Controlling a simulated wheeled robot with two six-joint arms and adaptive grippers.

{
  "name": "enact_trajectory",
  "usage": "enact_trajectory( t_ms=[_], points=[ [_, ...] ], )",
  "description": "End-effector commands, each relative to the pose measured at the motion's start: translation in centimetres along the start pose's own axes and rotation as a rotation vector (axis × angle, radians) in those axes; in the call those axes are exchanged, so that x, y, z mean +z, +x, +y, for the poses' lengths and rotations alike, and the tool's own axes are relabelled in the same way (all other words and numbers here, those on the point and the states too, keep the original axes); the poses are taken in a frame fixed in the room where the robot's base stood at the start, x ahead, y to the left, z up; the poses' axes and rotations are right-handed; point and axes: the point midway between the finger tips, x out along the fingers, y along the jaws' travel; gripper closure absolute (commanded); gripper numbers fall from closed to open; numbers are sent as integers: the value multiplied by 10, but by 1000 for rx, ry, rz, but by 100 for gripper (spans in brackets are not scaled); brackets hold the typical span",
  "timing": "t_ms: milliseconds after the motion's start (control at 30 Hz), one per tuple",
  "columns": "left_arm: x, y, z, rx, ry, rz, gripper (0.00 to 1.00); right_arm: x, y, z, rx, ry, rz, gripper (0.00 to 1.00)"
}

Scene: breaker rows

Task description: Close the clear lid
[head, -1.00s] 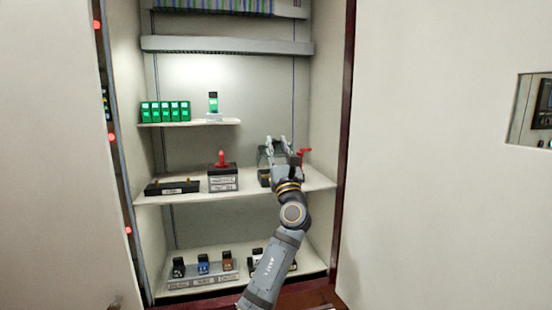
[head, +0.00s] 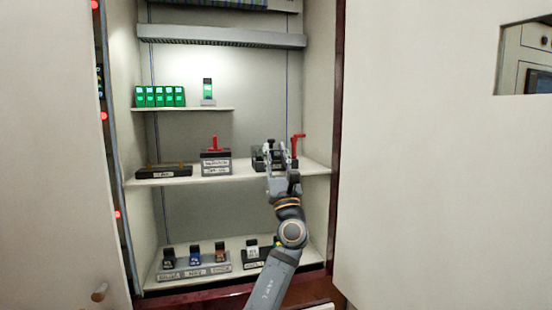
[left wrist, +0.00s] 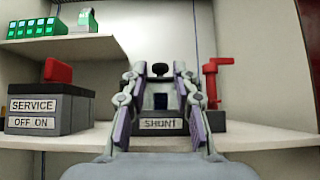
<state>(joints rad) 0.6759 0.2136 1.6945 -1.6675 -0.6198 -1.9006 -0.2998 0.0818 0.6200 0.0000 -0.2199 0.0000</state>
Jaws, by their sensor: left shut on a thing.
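The clear lid (left wrist: 160,82) belongs to the SHUNT unit (left wrist: 160,124) on the middle shelf; it is hard to make out, with a dark knob at its top. The unit also shows in the head view (head: 259,162), partly behind my gripper. My left gripper (left wrist: 160,76) reaches in from the front, its two fingers at either side of the lid and apart by about its width. In the head view the left gripper (head: 273,151) stands right before the unit. It is shut on what looks like the lid; the contact itself is unclear. My right gripper is out of view.
A red lever (head: 297,145) stands close to the right of the unit. A SERVICE box (left wrist: 46,108) with a red handle (left wrist: 58,70) is to the left. A flat black block (head: 164,172) lies farther left. Green modules (head: 160,97) stand on the upper shelf.

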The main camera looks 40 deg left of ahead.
Motion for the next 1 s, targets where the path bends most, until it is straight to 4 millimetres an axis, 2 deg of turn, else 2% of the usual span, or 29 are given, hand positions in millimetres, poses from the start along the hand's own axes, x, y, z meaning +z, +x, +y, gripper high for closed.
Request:
enact_trajectory(
  t_ms=[33, 600, 633, 700, 800, 1000],
  points=[
    [-10, -6, -2, -3, 1, 16, 100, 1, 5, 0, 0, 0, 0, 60],
    [-12, -7, -2, -3, 1, 20, 100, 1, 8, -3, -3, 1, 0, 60],
    [-12, -7, -2, -3, 1, 20, 69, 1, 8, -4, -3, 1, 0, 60],
    [-12, -7, -2, -3, 1, 20, 59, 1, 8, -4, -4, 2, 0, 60],
    [-12, -7, -2, -3, 1, 19, 49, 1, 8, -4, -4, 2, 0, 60],
    [-12, -7, -2, -3, 1, 19, 49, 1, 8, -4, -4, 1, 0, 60]
  ],
)
